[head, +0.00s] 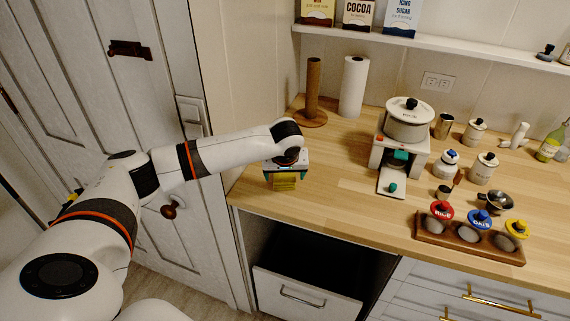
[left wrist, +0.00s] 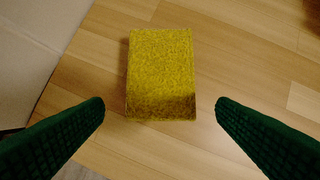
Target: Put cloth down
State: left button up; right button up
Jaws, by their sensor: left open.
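The cloth shows as a thick yellow rectangular pad, rough like a sponge, in the left wrist view (left wrist: 160,72). It lies flat on the wooden counter (head: 345,195) near the left front corner. In the head view the yellow pad (head: 285,184) shows just below my left gripper (head: 286,176). In the left wrist view the green fingers of my left gripper (left wrist: 160,104) are wide apart, one on each side of the pad's near end, with gaps between. They do not touch it. My right gripper is in neither view.
A grey-white appliance (head: 407,150) with a pot (head: 408,120) stands right of the gripper. A paper roll (head: 353,88) and a wooden holder (head: 313,85) stand behind. A spice tray (head: 470,240), jars and cups fill the right. An open drawer (head: 305,290) is below the counter.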

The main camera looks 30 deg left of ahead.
pick_arm(q)
jog(key=v, duration=0.9)
jog(key=shift+b, duration=0.3)
jog(key=shift+w, duration=0.1)
